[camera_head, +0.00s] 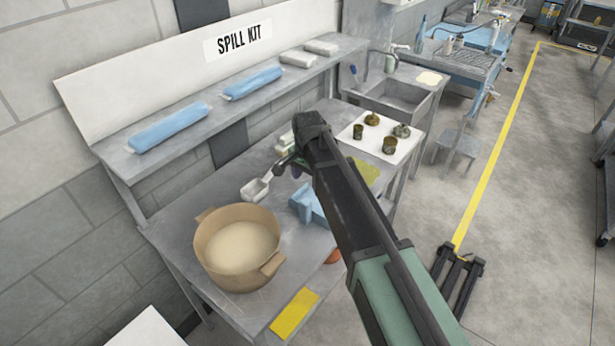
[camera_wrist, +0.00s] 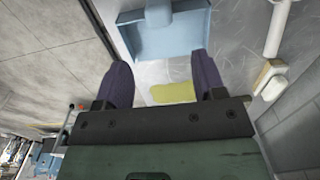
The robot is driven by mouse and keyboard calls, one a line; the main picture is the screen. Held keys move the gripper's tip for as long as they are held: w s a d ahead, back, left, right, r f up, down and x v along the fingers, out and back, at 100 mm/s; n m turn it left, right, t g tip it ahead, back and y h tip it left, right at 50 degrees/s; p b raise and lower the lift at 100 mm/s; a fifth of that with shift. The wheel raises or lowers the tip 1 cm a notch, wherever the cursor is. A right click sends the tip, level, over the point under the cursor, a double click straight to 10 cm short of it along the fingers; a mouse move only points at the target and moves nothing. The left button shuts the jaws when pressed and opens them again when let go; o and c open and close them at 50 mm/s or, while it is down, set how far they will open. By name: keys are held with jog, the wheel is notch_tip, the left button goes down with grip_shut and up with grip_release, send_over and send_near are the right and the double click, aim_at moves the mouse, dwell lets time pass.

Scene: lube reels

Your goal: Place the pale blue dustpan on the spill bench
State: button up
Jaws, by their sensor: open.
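The pale blue dustpan (camera_head: 307,204) lies on the grey metal spill bench (camera_head: 205,240), right of the tan tub and partly hidden behind my arm. In the wrist view the dustpan (camera_wrist: 165,42) is beyond my fingertips, with its handle toward the top edge. My gripper (camera_head: 289,168) is over the bench, behind the dustpan in the head view, with its fingers partly hidden by the wrist. In the wrist view my gripper (camera_wrist: 165,75) shows two purple fingers spread apart with nothing between them. The fingers look apart from the dustpan.
A tan tub (camera_head: 238,250) of pale granules and a white scoop (camera_head: 256,188) stand left of the dustpan. A yellow card (camera_head: 294,313) lies near the front edge. A shelf (camera_head: 180,142) with blue rolls runs above.

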jog(key=shift+r, duration=0.7)
jog(key=s+d+n, duration=0.6)
jog(key=s+d, duration=1.4)
jog(key=d, duration=0.2)
jog(key=shift+s+d+n, duration=0.15)
jog(key=shift+d+n, duration=0.15)
